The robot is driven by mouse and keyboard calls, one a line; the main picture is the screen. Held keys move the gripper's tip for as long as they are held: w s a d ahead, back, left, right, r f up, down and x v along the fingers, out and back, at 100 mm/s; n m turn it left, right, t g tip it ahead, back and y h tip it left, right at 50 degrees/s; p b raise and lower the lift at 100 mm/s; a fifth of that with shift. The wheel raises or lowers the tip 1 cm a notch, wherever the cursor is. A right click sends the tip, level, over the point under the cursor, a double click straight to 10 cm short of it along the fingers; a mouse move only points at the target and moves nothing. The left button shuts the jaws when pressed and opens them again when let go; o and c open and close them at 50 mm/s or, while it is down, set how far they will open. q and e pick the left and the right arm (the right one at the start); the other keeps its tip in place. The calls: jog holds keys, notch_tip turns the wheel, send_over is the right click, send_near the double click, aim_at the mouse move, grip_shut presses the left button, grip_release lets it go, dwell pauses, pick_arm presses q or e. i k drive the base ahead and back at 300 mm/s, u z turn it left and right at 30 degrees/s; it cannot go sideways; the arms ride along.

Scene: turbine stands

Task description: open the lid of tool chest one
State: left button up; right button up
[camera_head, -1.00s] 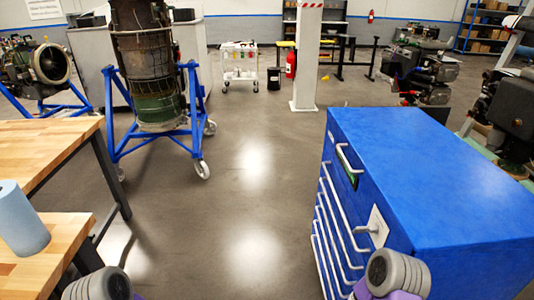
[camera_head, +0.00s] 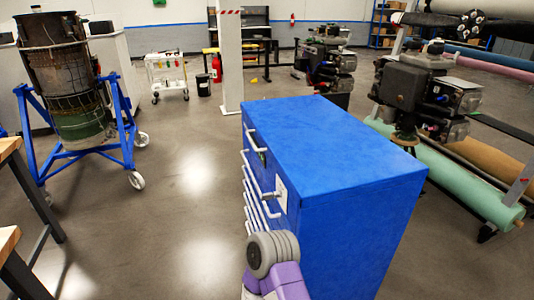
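A blue tool chest (camera_head: 340,150) stands at the centre right of the head view, with its flat top lid closed. A white handle (camera_head: 255,143) is on the upper front face near the far end, and several white drawer handles run below it. A pale plate with a latch-like part (camera_head: 280,193) is on the front face near the close end. A purple and grey part of my arm shows at the bottom, in front of the chest's near corner. Neither gripper's fingers show in the view.
A turbine on a blue wheeled stand (camera_head: 80,140) is at the left, with wooden workbenches at the left edge. A white pillar (camera_head: 229,60) stands behind the chest. Rolls of material (camera_head: 470,185) and machinery are at the right. The floor left of the chest is clear.

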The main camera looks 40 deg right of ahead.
aim_at(323, 154)
jog(key=k, duration=0.3)
jog(key=z, duration=0.8)
